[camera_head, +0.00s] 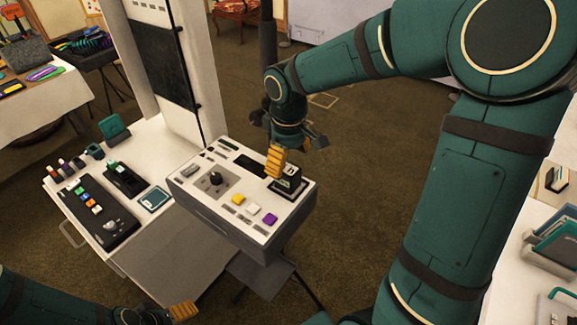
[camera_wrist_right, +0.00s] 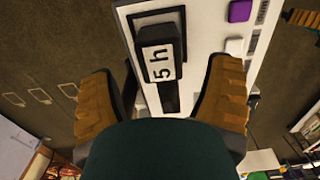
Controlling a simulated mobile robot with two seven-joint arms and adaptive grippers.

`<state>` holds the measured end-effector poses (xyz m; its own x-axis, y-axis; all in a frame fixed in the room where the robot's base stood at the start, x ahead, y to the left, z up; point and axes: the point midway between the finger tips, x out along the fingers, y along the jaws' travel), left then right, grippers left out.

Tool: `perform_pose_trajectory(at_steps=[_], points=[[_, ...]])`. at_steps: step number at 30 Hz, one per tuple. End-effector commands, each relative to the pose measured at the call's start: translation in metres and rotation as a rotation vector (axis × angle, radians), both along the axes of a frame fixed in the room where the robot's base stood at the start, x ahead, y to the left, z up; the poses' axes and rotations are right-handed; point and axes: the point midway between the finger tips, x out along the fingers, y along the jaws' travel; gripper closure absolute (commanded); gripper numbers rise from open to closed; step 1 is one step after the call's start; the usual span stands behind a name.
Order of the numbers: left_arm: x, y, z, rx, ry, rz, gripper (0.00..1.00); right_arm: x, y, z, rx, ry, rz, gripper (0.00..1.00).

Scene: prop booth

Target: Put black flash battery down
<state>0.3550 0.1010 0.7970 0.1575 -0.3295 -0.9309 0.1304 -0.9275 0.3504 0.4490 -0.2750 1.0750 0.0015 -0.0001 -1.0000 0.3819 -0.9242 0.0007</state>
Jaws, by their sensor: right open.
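A black block with a pale label, which looks like the flash battery (camera_head: 290,178), rests on top of the white console (camera_head: 228,213), near its right end. In the right wrist view the battery (camera_wrist_right: 168,92) shows a white label reading "5 h". My right gripper (camera_head: 294,158) is above the console at the battery. Its orange-padded fingers (camera_wrist_right: 165,68) are spread wide, with the battery between them and a visible gap on each side. My left gripper (camera_head: 160,314) is low at the bottom left, one orange pad showing; its opening is unclear.
The console carries a dark knob (camera_head: 216,179) and yellow, white and purple buttons. A white table (camera_head: 143,142) to its left holds a black button panel (camera_head: 95,212) and small devices. Another table (camera_head: 559,205) with trays is at the right edge. Open carpet lies behind the console.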

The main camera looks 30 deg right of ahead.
Motion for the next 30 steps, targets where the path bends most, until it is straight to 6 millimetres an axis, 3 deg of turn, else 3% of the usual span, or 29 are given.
perform_pose_trajectory(at_steps=[1,6,12,30], points=[[0.001,0.000,0.004,0.000,-0.002,0.002,0.17,0.001,0.000,0.014,-0.001,-0.004,0.000,0.21],[0.003,0.001,0.010,0.002,-0.007,0.006,0.17,0.001,0.000,0.049,0.001,-0.004,0.000,0.21],[0.005,0.001,0.014,0.002,-0.011,0.008,0.17,0.000,0.000,0.075,-0.001,-0.001,0.000,0.21],[0.005,0.001,0.015,0.002,-0.011,0.009,0.17,0.000,0.000,0.083,0.000,0.000,0.000,0.21]])
